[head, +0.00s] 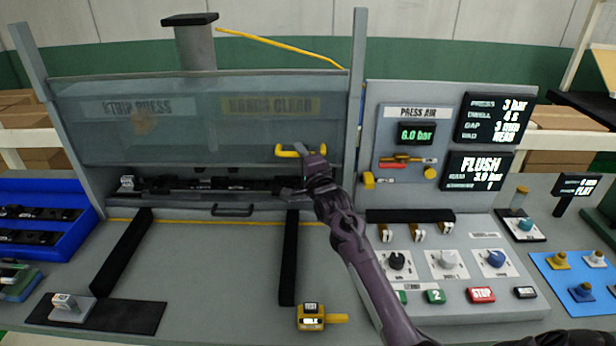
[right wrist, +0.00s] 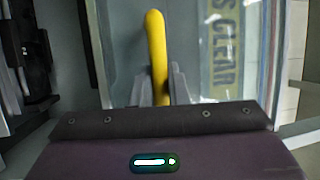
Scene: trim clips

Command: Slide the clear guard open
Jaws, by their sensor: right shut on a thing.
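The clear guard (head: 190,130) is a see-through pane in front of the press, between two grey posts. Its lower edge hangs a little above the black tooling, leaving a gap below. A yellow handle (head: 288,153) sits at the guard's lower right. My right gripper (head: 316,168) is at the handle's right part. In the right wrist view the yellow handle (right wrist: 156,50) runs between the two fingers, which are shut on it. The guard (right wrist: 185,25) also shows behind it there. My left gripper is not in view.
Black tooling (head: 215,185) lies behind the guard's lower gap. Two black rails (head: 289,258) lie on the grey bench. A yellow gauge (head: 312,317) stands at the front. A control panel (head: 450,265) with knobs and buttons is right of my arm. A blue bin (head: 70,190) stands left.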

